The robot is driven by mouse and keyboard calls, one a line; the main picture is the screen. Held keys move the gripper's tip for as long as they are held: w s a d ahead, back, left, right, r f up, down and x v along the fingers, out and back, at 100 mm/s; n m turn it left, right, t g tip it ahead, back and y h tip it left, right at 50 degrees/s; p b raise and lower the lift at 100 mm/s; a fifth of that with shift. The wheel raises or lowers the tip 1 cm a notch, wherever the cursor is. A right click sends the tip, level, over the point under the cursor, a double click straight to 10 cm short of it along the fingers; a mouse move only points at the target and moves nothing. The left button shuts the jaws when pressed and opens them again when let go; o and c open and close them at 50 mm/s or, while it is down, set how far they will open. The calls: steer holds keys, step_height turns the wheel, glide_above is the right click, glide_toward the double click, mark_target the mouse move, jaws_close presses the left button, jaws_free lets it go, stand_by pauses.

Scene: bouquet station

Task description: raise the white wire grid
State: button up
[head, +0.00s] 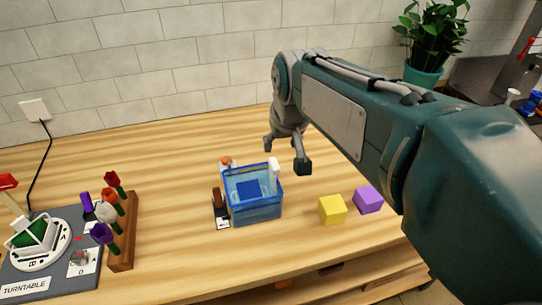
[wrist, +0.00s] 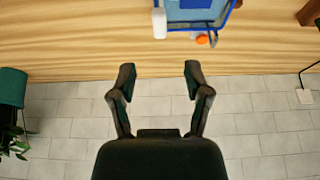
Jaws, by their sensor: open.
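I cannot clearly make out a white wire grid in either view. A clear blue-rimmed tub (head: 256,211) stands mid-table, with a dark blue square inside it. A white upright piece (head: 274,168) stands at its back right corner; it also shows in the wrist view (wrist: 159,22), and may be a handle. My gripper (head: 286,156) is open and empty, above the table behind the tub. In the wrist view its fingers (wrist: 160,73) are spread, with the tub's blue rim (wrist: 203,27) at the top edge.
A yellow cube (head: 332,210) and a purple cube (head: 368,199) sit right of the tub. At left are a wooden flower rack (head: 124,240) and a turntable (head: 38,246) bearing a green object. A potted plant (head: 424,76) stands back right. Bare table lies behind the tub.

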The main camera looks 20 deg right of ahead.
mark_target(274, 163)
steer(key=x, duration=1.1)
steer(key=shift+w, duration=0.35)
jaws_close()
